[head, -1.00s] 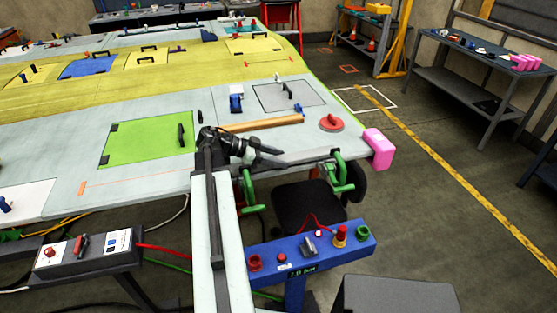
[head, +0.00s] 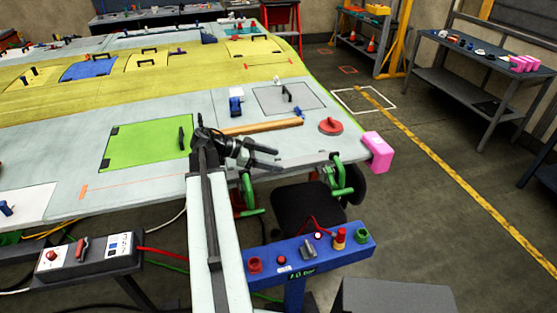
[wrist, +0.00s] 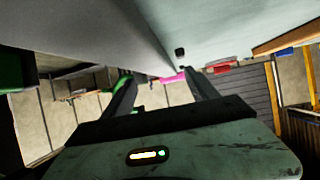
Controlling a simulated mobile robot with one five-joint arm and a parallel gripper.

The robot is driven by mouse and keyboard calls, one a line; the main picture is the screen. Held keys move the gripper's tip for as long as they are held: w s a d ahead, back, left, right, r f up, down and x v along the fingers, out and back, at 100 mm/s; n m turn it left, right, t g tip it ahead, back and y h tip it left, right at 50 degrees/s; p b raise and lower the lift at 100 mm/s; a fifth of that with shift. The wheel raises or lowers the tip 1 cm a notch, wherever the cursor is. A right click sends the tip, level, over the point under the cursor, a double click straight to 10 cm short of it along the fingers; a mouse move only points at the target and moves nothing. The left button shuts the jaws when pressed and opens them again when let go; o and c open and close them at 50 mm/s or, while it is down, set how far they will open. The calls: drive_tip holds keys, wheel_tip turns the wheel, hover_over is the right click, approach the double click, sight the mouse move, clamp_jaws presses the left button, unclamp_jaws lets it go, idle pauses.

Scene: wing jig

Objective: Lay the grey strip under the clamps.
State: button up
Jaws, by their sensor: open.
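A pale grey strip (head: 305,160) seems to lie along the near edge of the wing panel, running toward the right green clamp (head: 341,176). Its left part is hidden by my gripper, and I cannot tell whether its ends are under the clamps. The left green clamp (head: 248,193) hangs at the same edge, just below my gripper. My gripper (head: 277,159) is open at the edge, between the clamps, with two fingers spread apart. In the wrist view my gripper (wrist: 157,77) shows parted fingers with nothing clearly held between them.
A wooden batten (head: 262,127), a red disc (head: 330,127) and a green panel (head: 146,148) are on the wing top. A pink block (head: 377,151) caps the right corner. A blue control console (head: 312,253) and a dark stool (head: 300,207) stand below the edge.

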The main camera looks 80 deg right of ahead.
drive_tip(key=p+v, duration=0.3)
drive_tip(key=v, duration=0.6)
drive_tip(key=shift+w+a+r+p, duration=0.15)
drive_tip(key=shift+w+r+p, duration=0.1)
drive_tip(key=shift+r+p, duration=0.1)
drive_tip(key=shift+w+a, duration=0.1)
drive_tip(key=shift+w, duration=0.15)
